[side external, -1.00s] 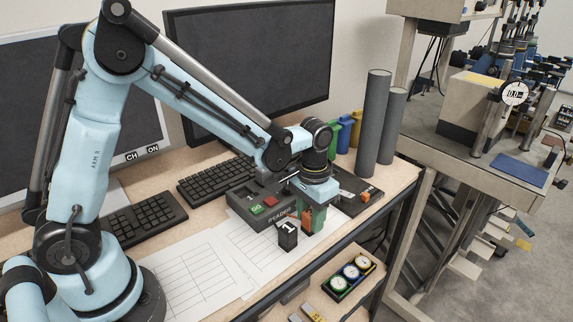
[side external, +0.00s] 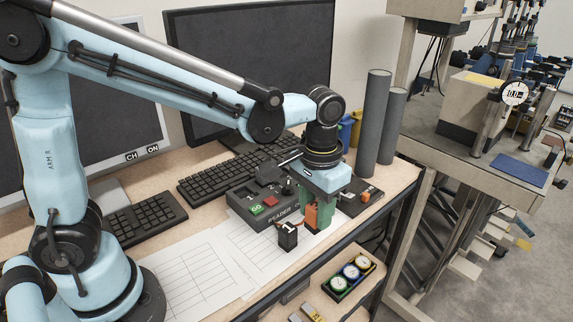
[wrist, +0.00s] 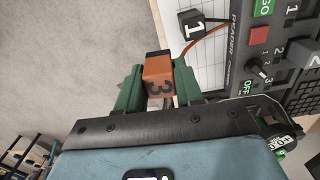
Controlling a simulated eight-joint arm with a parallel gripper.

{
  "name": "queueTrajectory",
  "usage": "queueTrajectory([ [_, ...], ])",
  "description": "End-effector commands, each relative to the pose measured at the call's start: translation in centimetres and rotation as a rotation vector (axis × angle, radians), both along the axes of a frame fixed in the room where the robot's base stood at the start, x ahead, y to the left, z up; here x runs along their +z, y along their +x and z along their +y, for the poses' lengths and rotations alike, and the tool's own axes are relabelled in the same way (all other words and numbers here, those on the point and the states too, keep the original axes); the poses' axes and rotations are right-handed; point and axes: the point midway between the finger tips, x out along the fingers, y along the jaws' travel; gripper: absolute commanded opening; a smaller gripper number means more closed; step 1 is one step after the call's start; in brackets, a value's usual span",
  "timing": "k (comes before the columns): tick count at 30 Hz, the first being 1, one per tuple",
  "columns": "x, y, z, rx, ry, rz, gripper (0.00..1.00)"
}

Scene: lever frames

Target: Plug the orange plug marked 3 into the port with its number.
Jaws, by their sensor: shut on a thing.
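My gripper (side external: 319,214) has green fingers and is shut on the orange plug (side external: 311,218), beside the reader box. The reader (side external: 262,216) is a dark box with a green GO button and a red button. It also shows at the right of the wrist view (wrist: 238,35). I cannot make out a port marked 3; my gripper and arm cover part of the reader.
A black plug marked 1 (side external: 288,237) stands on the paper sheets (side external: 238,250) in front of the reader. An orange cable (wrist: 208,34) runs close to my gripper. Grey cylinders (side external: 374,125) stand behind to the right. A gauge tray (side external: 349,275) is at the lower right.

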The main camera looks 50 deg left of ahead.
Motion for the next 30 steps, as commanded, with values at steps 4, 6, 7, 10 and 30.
queueTrajectory([
  [4,1.5,-1.7,-2.0,-0.004,0.0,0.0,0.06],
  [6,2.0,-2.2,-2.6,-0.003,0.0,0.0,0.06],
  [7,2.2,-2.4,-2.9,-0.002,0.0,0.0,0.06],
  [10,2.7,-2.6,-3.3,0.0,0.0,0.0,0.06],
  [30,2.6,9.6,16.2,0.049,0.0,0.0,0.06],
])
